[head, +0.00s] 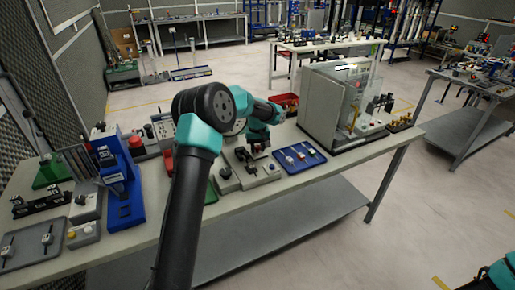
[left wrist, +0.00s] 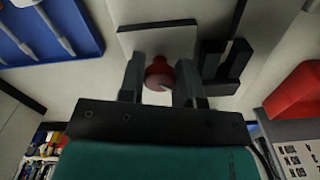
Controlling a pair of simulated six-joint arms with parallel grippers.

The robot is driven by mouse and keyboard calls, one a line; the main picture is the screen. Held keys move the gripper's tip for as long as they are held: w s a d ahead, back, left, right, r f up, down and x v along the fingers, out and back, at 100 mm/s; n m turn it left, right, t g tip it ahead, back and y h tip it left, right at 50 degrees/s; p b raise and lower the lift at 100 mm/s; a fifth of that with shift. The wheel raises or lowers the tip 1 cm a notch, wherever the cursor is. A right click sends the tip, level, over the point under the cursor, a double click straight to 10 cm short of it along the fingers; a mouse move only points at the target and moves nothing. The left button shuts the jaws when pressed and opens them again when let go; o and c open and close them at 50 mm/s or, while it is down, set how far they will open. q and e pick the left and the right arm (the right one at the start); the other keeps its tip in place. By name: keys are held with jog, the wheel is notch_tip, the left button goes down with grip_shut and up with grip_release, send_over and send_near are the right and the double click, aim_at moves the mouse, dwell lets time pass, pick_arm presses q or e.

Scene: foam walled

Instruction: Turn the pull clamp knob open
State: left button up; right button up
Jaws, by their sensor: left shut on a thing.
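The pull clamp knob is a small round red knob (left wrist: 159,73) in the left wrist view, in front of a pale square plate (left wrist: 155,40). My left gripper (left wrist: 161,82) has one dark finger on each side of the knob and is shut on it. In the head view my left gripper (head: 258,149) reaches down over a grey fixture (head: 262,172) with dark parts on the bench; the knob is hidden there by the gripper. How far the knob is turned cannot be told. My right gripper is not in view.
A blue tray (head: 299,157) with small tools lies right of the fixture. A grey glass-fronted cabinet (head: 325,108) stands further right, and a red bin (head: 286,101) behind. A blue press (head: 122,182) stands at the left. The bench's front edge is close.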

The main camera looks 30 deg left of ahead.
aim_at(258, 146)
pick_arm(q)
jog(key=shift+n, duration=0.5)
jog(key=o, duration=0.9)
jog(key=shift+o, duration=0.2)
notch_tip(258, 146, up, 18)
jog(key=shift+f, duration=0.25)
